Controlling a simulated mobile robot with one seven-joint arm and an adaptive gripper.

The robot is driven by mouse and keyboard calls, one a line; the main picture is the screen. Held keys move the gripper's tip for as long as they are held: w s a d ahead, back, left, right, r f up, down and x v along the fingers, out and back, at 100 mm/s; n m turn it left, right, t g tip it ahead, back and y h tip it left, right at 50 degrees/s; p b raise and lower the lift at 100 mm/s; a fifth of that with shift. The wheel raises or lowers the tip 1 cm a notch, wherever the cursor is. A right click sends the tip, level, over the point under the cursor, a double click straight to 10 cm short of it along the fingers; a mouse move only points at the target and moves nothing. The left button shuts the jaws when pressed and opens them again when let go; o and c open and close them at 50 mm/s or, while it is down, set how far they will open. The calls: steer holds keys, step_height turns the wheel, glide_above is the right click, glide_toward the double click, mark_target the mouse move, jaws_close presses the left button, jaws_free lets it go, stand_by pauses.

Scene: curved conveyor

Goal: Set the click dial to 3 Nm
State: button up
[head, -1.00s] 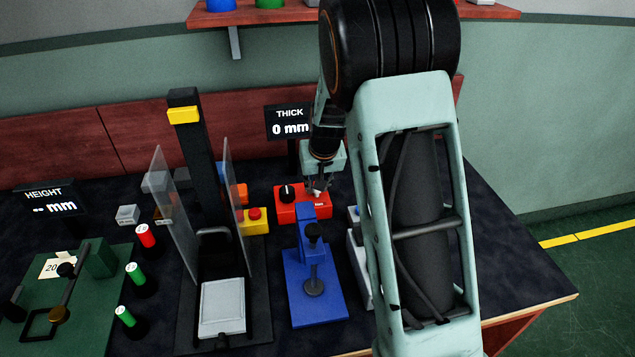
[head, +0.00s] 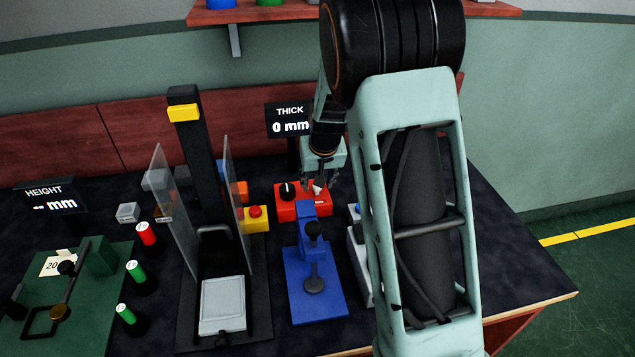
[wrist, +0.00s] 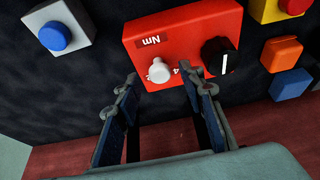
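A red box (wrist: 185,32) carries a white knob (wrist: 159,71) beside an "Nm" label and a black knob (wrist: 220,57) with a white pointer line. Part of a printed figure, seemingly a 4, shows beside the white knob; the rest of the scale is hidden or too small to read. The red box also shows in the head view (head: 290,210). My gripper (wrist: 163,88) is open and empty. Its fingertips are spread to either side of the white knob and appear apart from it. In the head view my gripper (head: 320,184) is over the box's right half.
A blue stand (head: 310,290) stands in front of the red box. A yellow box with a red button (head: 255,225) is left of it. A grey box with a blue button (wrist: 57,32) is on the other side. A clear-sided press (head: 185,110) stands further left.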

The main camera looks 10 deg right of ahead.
steer(key=v, duration=1.1)
steer(key=shift+r, duration=0.15)
steer(key=shift+s, duration=0.1)
